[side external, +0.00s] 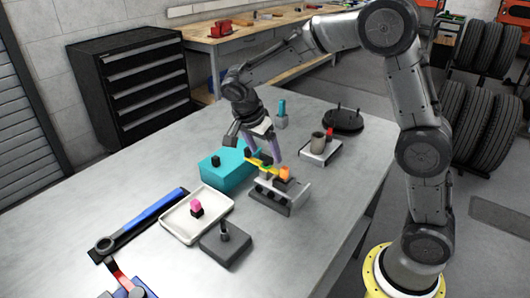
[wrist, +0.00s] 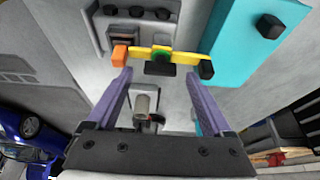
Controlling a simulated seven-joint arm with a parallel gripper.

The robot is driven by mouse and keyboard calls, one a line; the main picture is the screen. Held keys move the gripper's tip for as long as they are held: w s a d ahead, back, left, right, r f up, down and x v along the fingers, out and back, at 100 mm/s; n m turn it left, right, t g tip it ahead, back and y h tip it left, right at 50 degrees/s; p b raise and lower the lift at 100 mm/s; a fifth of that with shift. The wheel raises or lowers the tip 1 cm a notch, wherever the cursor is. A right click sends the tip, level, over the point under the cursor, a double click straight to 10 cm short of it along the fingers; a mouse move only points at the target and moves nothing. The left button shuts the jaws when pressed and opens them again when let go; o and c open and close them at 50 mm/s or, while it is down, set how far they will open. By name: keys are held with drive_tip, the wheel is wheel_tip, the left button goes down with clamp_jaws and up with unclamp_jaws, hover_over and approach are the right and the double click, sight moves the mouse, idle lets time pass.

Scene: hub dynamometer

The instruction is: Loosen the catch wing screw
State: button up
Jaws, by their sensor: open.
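A yellow bar (wrist: 190,56) with a green hub (wrist: 161,56) lies across the wrist view, with an orange block (wrist: 119,55) at its left end and a black knob (wrist: 206,69) at its right. I cannot tell for sure which part is the catch wing screw. In the side view the yellow bar (side external: 262,163) sits above a grey fixture (side external: 281,194), with the orange block (side external: 285,172) beside it. My gripper (side external: 263,153) is open over the bar. In the wrist view its purple fingers (wrist: 157,76) are spread below the hub, with nothing held between them.
A teal box (side external: 228,169) stands close beside the fixture. A white tray (side external: 178,231) with a pink-topped piece, a dark block with a post (side external: 226,248) and a blue-handled wrench (side external: 140,222) lie toward the front. A cup on a stand (side external: 318,146) and a dark round plate (side external: 343,121) stand behind.

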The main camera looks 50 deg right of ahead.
drive_tip(key=shift+d+f, duration=0.25)
drive_tip(key=shift+f, duration=0.35)
clamp_jaws()
